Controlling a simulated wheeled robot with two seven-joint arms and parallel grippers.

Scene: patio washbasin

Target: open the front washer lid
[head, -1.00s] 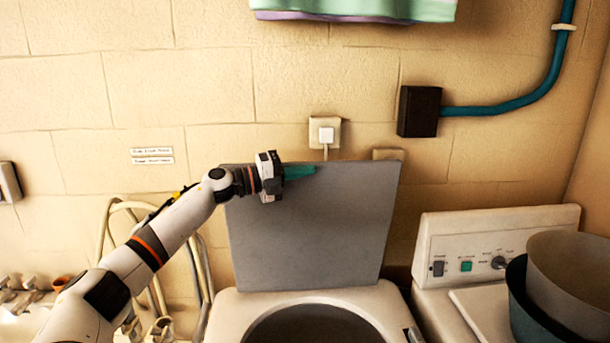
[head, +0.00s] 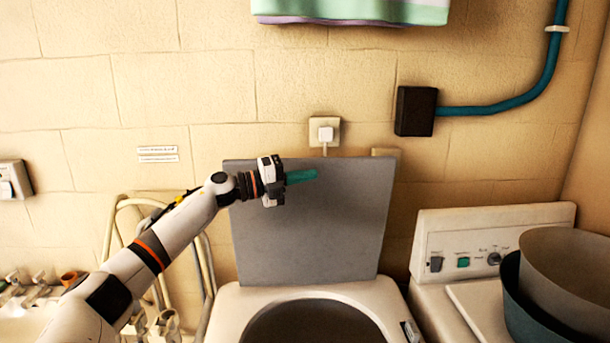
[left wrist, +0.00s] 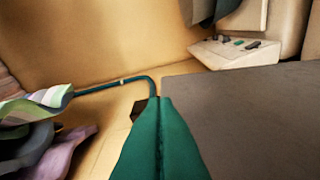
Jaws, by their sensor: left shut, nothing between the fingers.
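The grey washer lid (head: 310,235) stands upright behind the round opening of the front washer (head: 225,308), close to the wall. In the left wrist view the lid (left wrist: 250,120) fills the right side as a flat grey panel. My left gripper (head: 315,174) is in front of the lid's upper part, its green fingers pointing right. In the left wrist view the fingers (left wrist: 160,125) are together with nothing between them. I cannot tell whether they touch the lid. My right gripper does not show.
A second machine with a control panel (head: 465,250) stands at the right, with nested basins (head: 570,275) on it. Pipes and hoses (head: 115,225) run left of the washer. A wall socket with a plug (head: 324,133) is above the lid. Cloth (head: 350,10) hangs higher up.

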